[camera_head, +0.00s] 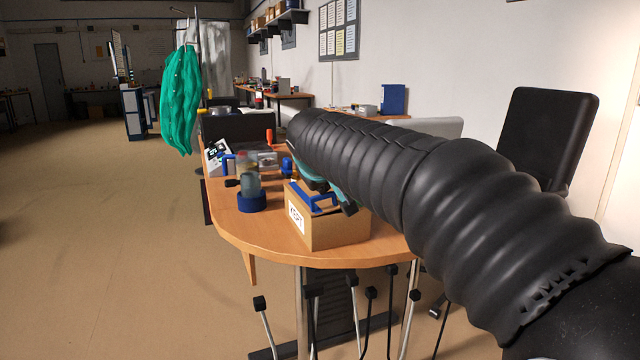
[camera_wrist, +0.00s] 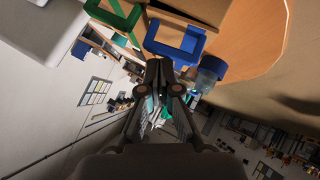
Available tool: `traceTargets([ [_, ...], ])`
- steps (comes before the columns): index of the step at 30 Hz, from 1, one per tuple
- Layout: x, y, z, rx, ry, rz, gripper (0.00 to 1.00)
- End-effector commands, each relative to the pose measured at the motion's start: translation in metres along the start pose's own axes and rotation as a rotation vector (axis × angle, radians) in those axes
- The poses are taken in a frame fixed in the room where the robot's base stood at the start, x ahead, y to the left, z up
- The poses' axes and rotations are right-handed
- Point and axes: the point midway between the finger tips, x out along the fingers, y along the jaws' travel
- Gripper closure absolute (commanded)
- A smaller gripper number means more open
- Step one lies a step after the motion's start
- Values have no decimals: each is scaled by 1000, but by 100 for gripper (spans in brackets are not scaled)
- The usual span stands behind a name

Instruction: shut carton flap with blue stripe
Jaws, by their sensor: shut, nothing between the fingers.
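The brown carton (camera_head: 335,232) stands near the rounded front end of the table, with a printed white label on its side. A blue, frame-shaped part (camera_head: 312,208) shows at its top. In the wrist view a blue frame (camera_wrist: 152,45) and a green frame (camera_wrist: 133,22) show beside the brown carton (camera_wrist: 190,8). I cannot tell which flap each belongs to, or how far the flaps stand open. My gripper (camera_wrist: 158,66) is shut and empty, its tips close to the blue frame in the picture; contact is unclear. In the head view my arm hides part of the carton's top.
A clear jar (camera_head: 250,182) in a blue ring (camera_head: 252,203) stands left of the carton; the jar also shows in the wrist view (camera_wrist: 212,68). Small items crowd the table (camera_head: 235,222) behind. A black chair (camera_head: 545,135) stands at right. Floor at left is clear.

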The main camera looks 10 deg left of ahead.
Motion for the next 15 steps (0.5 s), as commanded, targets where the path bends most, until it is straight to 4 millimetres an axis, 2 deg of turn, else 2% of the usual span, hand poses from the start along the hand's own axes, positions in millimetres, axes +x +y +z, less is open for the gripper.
traceTargets([
  [15,5,6,6,1,-2,1,100],
])
